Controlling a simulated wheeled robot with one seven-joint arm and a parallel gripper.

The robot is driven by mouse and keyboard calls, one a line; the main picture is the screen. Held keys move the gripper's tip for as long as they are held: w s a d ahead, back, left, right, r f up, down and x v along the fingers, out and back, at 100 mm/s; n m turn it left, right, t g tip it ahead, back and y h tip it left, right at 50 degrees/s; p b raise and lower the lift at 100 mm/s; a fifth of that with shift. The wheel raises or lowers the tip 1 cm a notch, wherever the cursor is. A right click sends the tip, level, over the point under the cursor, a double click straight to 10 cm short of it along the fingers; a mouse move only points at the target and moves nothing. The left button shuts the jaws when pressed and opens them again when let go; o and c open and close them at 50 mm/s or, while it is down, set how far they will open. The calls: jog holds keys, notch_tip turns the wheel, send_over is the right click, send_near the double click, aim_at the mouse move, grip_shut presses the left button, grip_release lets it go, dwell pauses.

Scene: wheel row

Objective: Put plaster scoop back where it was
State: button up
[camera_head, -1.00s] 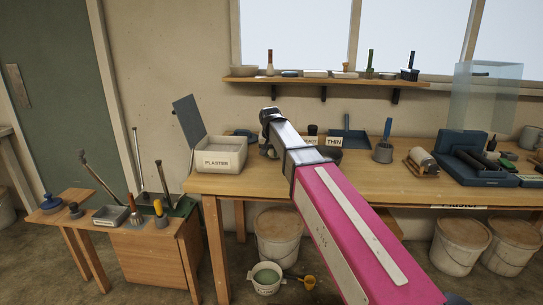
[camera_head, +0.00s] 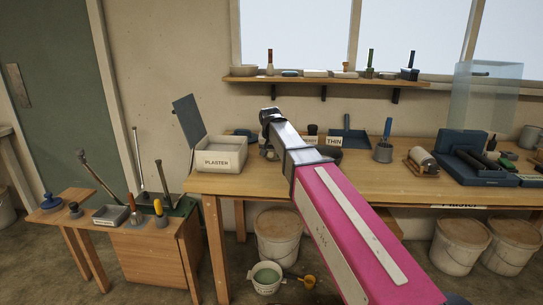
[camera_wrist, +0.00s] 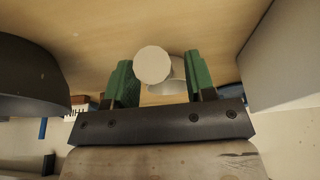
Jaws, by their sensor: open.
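The plaster bin (camera_head: 222,163), a pale box labelled PLASTER with its lid tilted up, stands at the left end of the long bench (camera_head: 240,187). My gripper is at the bench, right of the bin, its fingers mostly hidden by my wrist in the head view. In the wrist view, my gripper (camera_wrist: 158,78) is open, its green fingers apart. A pale round-ended thing (camera_wrist: 153,65) shows between them, with another pale shape (camera_wrist: 178,86) partly behind it. I cannot tell whether this is the plaster scoop, or whether the fingers touch it.
A grey wall (camera_wrist: 285,55) stands close right of the fingers and a dark rounded thing (camera_wrist: 30,75) left in the wrist view. A THIN card (camera_head: 334,142), a dustpan (camera_head: 350,138) and a grey pot (camera_head: 383,153) are farther right. A bucket (camera_head: 265,277) and yellow thing (camera_head: 307,282) are on the floor.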

jog(key=v, duration=1.1)
jog(key=shift+s, duration=0.15)
